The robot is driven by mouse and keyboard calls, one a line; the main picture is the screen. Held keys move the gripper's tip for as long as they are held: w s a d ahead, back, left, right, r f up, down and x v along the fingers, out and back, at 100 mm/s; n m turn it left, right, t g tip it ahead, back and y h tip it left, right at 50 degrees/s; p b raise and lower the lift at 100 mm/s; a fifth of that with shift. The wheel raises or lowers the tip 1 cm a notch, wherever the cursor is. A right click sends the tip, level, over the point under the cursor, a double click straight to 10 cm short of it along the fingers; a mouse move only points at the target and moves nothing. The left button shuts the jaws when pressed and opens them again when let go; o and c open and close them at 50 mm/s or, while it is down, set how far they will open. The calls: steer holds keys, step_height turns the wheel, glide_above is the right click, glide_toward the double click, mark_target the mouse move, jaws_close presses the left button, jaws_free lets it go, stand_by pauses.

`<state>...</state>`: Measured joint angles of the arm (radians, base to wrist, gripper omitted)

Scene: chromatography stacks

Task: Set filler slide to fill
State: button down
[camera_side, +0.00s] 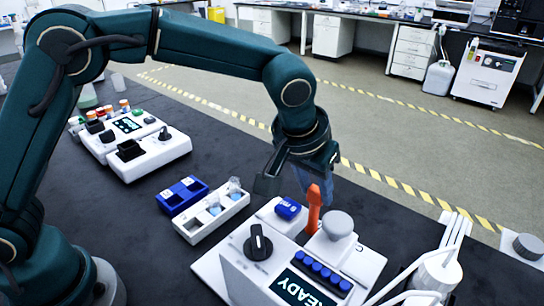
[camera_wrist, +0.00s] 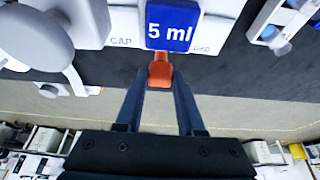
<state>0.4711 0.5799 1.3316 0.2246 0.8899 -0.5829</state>
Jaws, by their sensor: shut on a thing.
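An upright orange handle (camera_side: 313,212) stands on the white device (camera_side: 250,278), between a blue block and a round grey knob. In the wrist view the orange handle (camera_wrist: 160,72) sits between my fingertips. My gripper (camera_side: 316,188) is shut on the handle's top, with its fingers (camera_wrist: 160,88) on both sides. The blue block (camera_side: 288,208) lies just left of the handle and reads "5 ml" in the wrist view (camera_wrist: 172,26). Small lettering beside it is partly hidden. I cannot tell which marked position the handle is at.
A grey round knob (camera_side: 338,224) and a black dial (camera_side: 258,242) are close by on the device. Its screen (camera_side: 305,290) reads "READY". A white tray (camera_side: 212,218) and a blue rack (camera_side: 182,195) stand left. A white stand with tubes (camera_side: 436,270) is at the right.

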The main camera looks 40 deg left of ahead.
steer(key=c, duration=0.5)
jaws_free()
steer(key=shift+r, duration=0.1)
steer(key=v, duration=0.5)
